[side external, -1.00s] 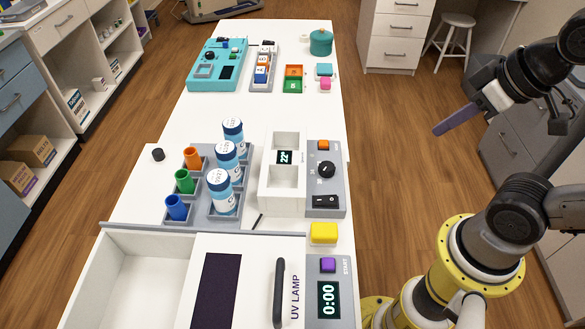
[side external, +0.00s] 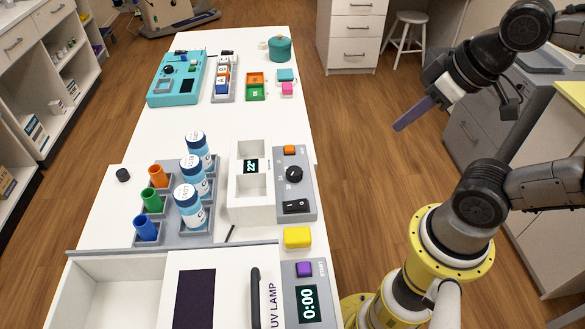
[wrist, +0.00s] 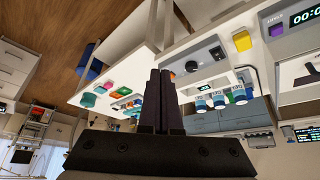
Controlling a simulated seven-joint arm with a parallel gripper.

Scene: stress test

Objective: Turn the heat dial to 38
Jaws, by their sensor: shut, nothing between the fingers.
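The heat dial (side external: 294,174) is a black round knob on the grey panel of a white block heater (side external: 250,208). The heater's small display (side external: 251,166) reads 22°. An orange button (side external: 289,150) is above the dial and a black rocker switch (side external: 296,206) below it. My gripper (side external: 398,127) is shut and empty, in the air to the right of the bench, well apart from the dial. In the wrist view the shut dark fingers (wrist: 160,74) are in front, and the dial (wrist: 215,52) shows beyond them to the right.
A rack with white-and-blue bottles (side external: 190,205) and coloured tubes (side external: 151,200) stands left of the heater. A yellow block (side external: 298,237) and the UV lamp box (side external: 110,285) are nearer. A teal device (side external: 177,80) is at the back. The bench (side external: 265,118) behind the heater is clear.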

